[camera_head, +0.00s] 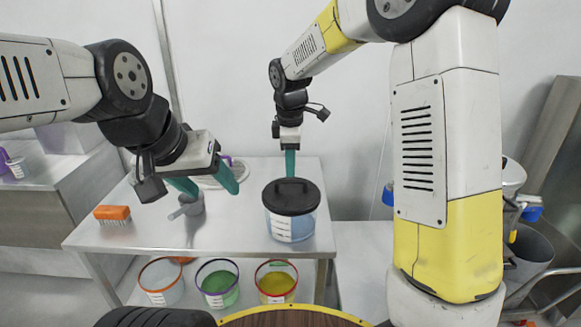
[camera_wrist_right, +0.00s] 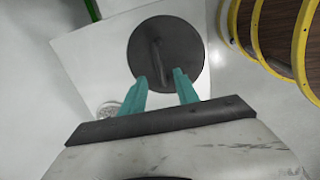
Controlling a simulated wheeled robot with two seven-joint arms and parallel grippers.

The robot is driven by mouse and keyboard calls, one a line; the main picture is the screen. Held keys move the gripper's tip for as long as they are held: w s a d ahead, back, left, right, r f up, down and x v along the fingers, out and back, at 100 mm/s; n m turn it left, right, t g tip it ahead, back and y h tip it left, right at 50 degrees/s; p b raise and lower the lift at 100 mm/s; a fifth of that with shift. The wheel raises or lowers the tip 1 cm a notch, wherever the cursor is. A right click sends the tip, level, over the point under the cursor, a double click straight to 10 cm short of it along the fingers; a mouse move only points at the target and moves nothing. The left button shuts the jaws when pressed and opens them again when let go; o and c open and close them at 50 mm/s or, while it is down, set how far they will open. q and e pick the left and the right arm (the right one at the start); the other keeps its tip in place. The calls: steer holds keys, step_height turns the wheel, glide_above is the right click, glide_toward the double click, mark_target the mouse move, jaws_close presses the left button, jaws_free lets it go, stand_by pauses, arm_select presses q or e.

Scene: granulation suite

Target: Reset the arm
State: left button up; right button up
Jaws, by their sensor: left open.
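My left gripper (camera_head: 207,188) is open and empty, its two teal fingers apart above the left part of the steel table, near a grey scoop-holding cup (camera_head: 192,204). My right gripper (camera_head: 290,170) points down, its fingers just behind or above the black lid (camera_head: 291,196) of a clear container (camera_head: 292,228) with bluish contents. In the right wrist view my right gripper (camera_wrist_right: 161,82) has its fingers spread, with the near end of the lid's handle (camera_wrist_right: 156,58) showing between the tips. No contact shows clearly. The lid sits on the container.
An orange brush (camera_head: 112,213) lies at the left of the steel table (camera_head: 130,238). Tubs with orange (camera_head: 161,282), green (camera_head: 217,283) and yellow (camera_head: 275,283) accents stand below it. A round pale dish stands behind my left gripper. A metal cart stands at the right.

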steer(key=shift+r, duration=0.2)
steer(key=s+d+r+m+t, duration=0.1)
steer(key=s+d+r+m, duration=0.2)
steer(key=s, duration=0.5)
steer(key=s+d+r+m+t+y, duration=0.1)
steer(key=s+d+r+m, duration=0.1)
steer(key=s+d+m, duration=0.4)
steer(key=s+d+r+m+t+y, duration=0.1)
steer(key=s+d+r+m+t, duration=0.1)
steer(key=s+d+m, duration=0.3)
steer(key=s+r+m, duration=0.1)
steer(key=s+m, duration=0.2)
steer(key=s, duration=0.3)
steer(key=shift+d+r, duration=0.25)
steer(key=shift+r, duration=0.05)
